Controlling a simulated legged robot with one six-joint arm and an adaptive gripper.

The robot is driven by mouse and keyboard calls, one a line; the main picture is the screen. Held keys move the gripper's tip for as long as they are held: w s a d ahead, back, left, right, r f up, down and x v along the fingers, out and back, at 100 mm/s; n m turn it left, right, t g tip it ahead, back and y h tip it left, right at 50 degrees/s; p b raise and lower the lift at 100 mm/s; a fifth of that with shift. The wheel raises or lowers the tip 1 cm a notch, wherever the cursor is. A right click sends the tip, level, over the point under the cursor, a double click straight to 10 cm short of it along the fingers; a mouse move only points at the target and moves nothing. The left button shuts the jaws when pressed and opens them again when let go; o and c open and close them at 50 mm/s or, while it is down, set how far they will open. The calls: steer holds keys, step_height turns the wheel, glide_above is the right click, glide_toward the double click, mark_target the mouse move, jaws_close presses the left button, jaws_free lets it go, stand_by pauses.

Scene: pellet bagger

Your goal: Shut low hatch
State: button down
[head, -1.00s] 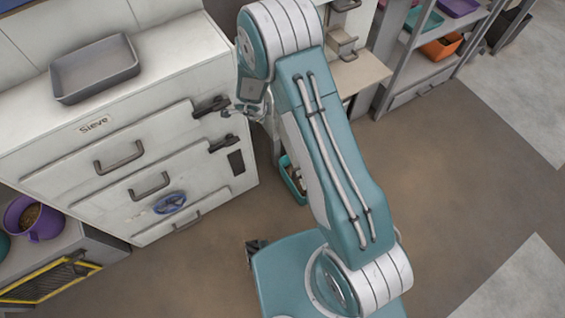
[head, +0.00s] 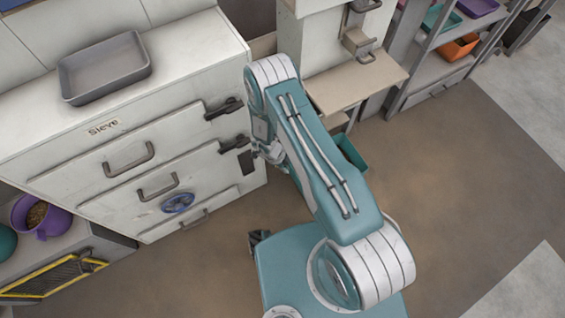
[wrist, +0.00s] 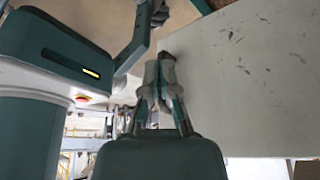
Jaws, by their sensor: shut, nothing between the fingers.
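The white cabinet labelled Sieve (head: 102,128) stands at the left in the head view. Its front has an upper panel with a grey handle (head: 128,160) and a black latch (head: 223,108). Below is a lower panel with a handle (head: 157,187), a latch (head: 234,145) and a blue handwheel (head: 177,203). I cannot tell which panel is the low hatch, or whether it stands ajar. My gripper (head: 266,151) is at the cabinet's right front edge, partly hidden by my arm. In the wrist view its fingers (wrist: 160,68) are shut and empty beside a pale, scuffed panel (wrist: 250,75).
A grey tray (head: 104,68) sits on the cabinet top. A white machine with a ledge (head: 352,82) and a teal bin (head: 350,152) are behind my arm. A purple pot (head: 40,217) stands at lower left. Floor (head: 470,190) is clear at right.

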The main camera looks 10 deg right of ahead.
steer(key=d+f, duration=0.1)
steer(key=s+d, duration=0.1)
steer(key=d, duration=0.1)
steer(key=s+d+f, duration=0.1)
steer(key=shift+s+d+f, duration=0.1)
steer(key=shift+d+f, duration=0.15)
steer(key=shift+f, duration=0.05)
